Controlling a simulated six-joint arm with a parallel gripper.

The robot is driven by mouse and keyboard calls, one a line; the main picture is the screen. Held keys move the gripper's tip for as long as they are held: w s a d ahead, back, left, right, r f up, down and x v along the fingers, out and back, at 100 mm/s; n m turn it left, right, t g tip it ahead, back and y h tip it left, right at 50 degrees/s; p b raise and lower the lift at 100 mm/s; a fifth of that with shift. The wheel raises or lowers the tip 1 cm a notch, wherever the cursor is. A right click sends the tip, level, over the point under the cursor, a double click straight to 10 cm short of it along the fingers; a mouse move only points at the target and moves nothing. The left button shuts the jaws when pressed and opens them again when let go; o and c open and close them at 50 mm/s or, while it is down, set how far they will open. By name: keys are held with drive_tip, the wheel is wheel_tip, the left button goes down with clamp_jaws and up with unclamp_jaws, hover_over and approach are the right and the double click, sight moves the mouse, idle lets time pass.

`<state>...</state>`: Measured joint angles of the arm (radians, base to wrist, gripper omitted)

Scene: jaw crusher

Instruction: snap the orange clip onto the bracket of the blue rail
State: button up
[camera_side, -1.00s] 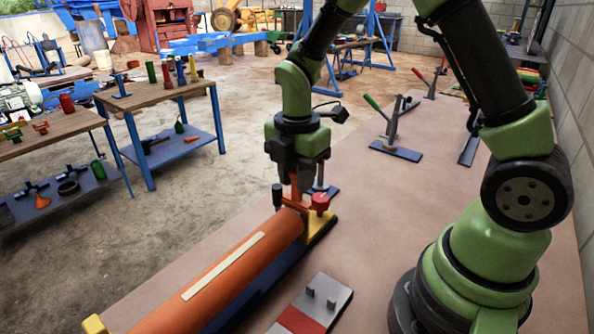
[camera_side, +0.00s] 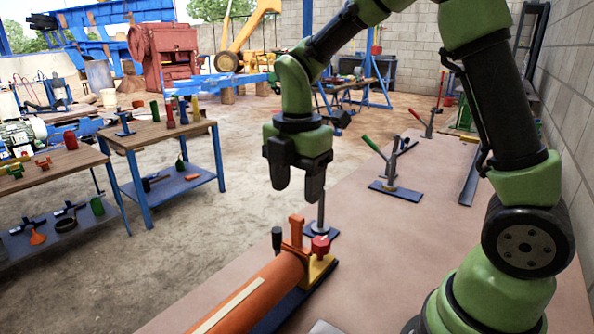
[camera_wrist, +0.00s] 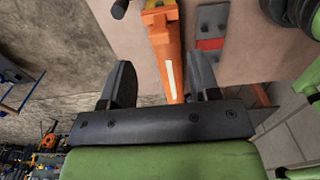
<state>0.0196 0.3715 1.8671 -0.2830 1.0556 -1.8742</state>
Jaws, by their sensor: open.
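The orange clip (camera_side: 297,231) stands upright at the far end of a long orange tube (camera_side: 256,297), beside a yellow bracket (camera_side: 319,267) with a red knob (camera_side: 320,245). The tube lies along the blue rail (camera_side: 292,311) on the bench. Whether the clip is fully seated on the bracket I cannot tell. My gripper (camera_side: 300,192) hangs above the clip, apart from it, with its jaws open and empty. In the wrist view my open fingers (camera_wrist: 163,82) straddle the tube in the picture, with orange and yellow parts at its upper end.
A dark-handled post (camera_side: 277,240) stands left of the clip and a metal rod on a base (camera_side: 321,228) behind it. A toggle lever on a blue plate (camera_side: 396,190) stands farther back. The bench surface (camera_side: 380,265) to the right is largely clear.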

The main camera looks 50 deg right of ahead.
sight(297, 217)
drive_tip(key=shift+r, duration=1.3)
drive_tip(key=shift+f+n, duration=0.25)
drive_tip(key=shift+n, duration=0.55)
clamp_jaws()
drive_tip(key=shift+f, duration=2.95)
